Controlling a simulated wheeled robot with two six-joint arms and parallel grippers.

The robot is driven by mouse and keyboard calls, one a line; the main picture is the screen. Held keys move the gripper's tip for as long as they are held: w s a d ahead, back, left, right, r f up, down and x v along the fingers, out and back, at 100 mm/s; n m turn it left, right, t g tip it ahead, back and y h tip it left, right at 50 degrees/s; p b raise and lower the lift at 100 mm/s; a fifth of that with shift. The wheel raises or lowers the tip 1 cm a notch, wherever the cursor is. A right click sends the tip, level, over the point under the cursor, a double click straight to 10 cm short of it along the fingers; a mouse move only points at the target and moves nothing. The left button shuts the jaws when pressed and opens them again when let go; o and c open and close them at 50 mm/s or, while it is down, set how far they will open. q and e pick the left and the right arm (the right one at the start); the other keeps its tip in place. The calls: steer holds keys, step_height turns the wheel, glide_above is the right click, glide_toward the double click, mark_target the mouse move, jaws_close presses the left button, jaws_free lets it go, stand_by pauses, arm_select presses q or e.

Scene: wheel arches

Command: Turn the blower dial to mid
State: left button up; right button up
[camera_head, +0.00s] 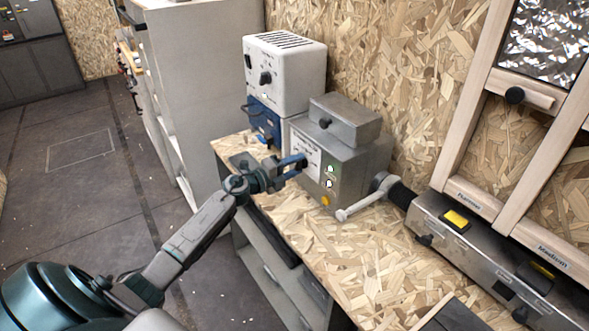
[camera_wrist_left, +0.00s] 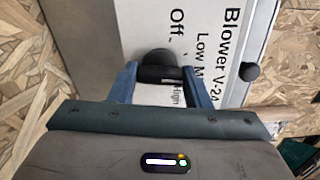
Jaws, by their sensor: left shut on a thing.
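The blower box (camera_head: 345,155) is a grey metal case on the wooden bench, with a white label panel on its front. In the left wrist view the panel (camera_wrist_left: 205,45) reads "Blower V-24", with "Off", "Low", a partly hidden word starting with M, and "High". The black blower dial (camera_wrist_left: 158,62) is on this panel. My left gripper (camera_head: 300,162) is at the front of the box, its two blue fingers (camera_wrist_left: 160,82) shut on the dial from both sides. The fingers hide part of the dial, and I cannot tell which mark it points at. My right gripper is out of view.
A white instrument box (camera_head: 285,72) and a blue unit (camera_head: 263,118) stand behind on the bench. The blower box has green and yellow buttons (camera_head: 325,201) and a lever (camera_head: 362,205). A metal rail (camera_head: 480,255) runs at the right. The bench front (camera_head: 345,255) is clear.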

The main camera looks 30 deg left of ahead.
arm_select(q)
steer(key=shift+f+m+b, duration=0.15)
steer(key=shift+m+b, duration=0.3)
steer(key=shift+m, duration=0.95)
steer(key=o, duration=1)
